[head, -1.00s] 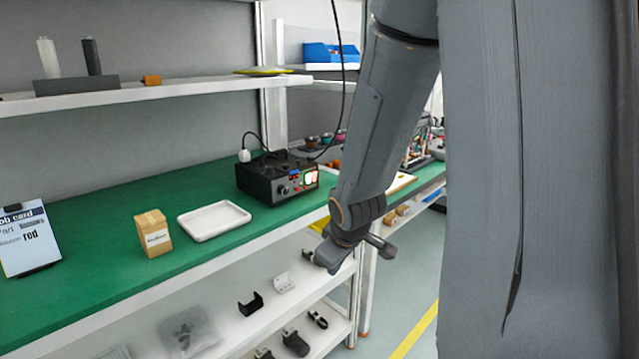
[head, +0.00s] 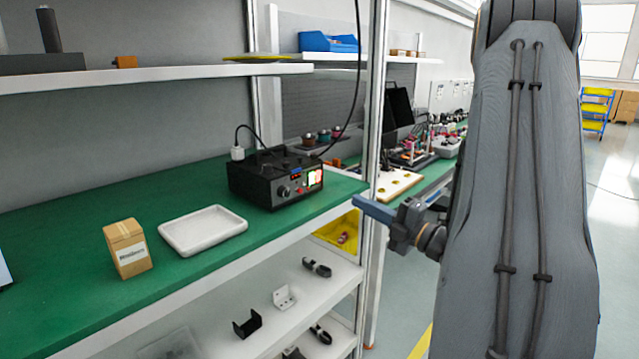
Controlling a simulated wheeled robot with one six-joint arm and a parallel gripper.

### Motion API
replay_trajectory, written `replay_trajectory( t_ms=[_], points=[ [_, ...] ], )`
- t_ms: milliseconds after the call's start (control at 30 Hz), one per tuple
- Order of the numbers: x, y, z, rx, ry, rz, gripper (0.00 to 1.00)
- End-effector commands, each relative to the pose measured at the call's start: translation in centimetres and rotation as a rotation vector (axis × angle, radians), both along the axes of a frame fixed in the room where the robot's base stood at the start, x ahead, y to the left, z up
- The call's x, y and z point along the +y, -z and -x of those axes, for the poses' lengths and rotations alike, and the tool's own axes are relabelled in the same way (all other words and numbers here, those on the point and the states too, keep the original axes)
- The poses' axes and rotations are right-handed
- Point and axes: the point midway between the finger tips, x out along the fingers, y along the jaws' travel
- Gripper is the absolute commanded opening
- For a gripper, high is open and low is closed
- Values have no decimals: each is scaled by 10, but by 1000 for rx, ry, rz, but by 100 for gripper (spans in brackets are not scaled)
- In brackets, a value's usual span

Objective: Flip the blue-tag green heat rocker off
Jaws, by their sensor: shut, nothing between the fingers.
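A black box-shaped device (head: 262,180) stands on the green bench top, with a knob, small coloured parts and a lit panel (head: 315,177) on its front. A small blue mark (head: 296,173) shows on that front, above some red. The rocker itself is too small to make out, and I cannot tell its position. My gripper (head: 356,201) is shut and empty. It points left, in front of and to the right of the device, apart from it, near the bench's right end.
A white tray (head: 163,233) and a cardboard box (head: 127,248) stand left of the device on the green bench (head: 60,230). A white upright post (head: 378,110) rises behind my gripper. A cable hangs above the device. Shelves with small parts lie below.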

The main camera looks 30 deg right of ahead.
Motion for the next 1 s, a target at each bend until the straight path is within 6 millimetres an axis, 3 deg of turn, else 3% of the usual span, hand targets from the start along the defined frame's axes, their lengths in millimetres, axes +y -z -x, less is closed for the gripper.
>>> replay_trajectory(
  t_ms=[267,467,1000],
  points=[
    [-3,-1,1,0,6,0,0],
    [3,-3,-12,1,0,0,0],
    [38,-19,-104,0,-2,-1,0]
  ],
)
